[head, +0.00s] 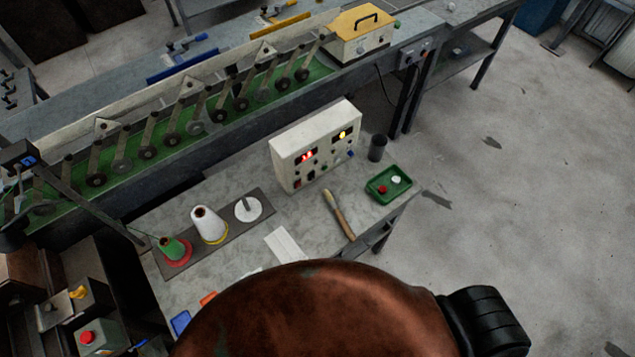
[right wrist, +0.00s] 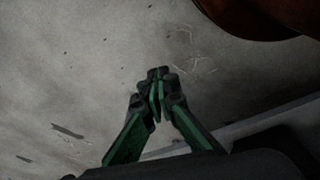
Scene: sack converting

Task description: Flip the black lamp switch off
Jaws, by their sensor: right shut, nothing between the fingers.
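A cream control box (head: 318,145) stands on the grey workbench in the head view. One small dark switch (head: 310,177) shows low on that front. Its exact position is too small to read, and I cannot tell whether it is the lamp switch. My right gripper (right wrist: 158,86) is shut and empty in the right wrist view, over bare grey floor, with no switch near it. My left gripper is not in view.
Thread cones (head: 209,225) stand left. A green conveyor (head: 150,155) runs behind. A large brown rounded form hides the bench's near part. Floor at right is mostly clear.

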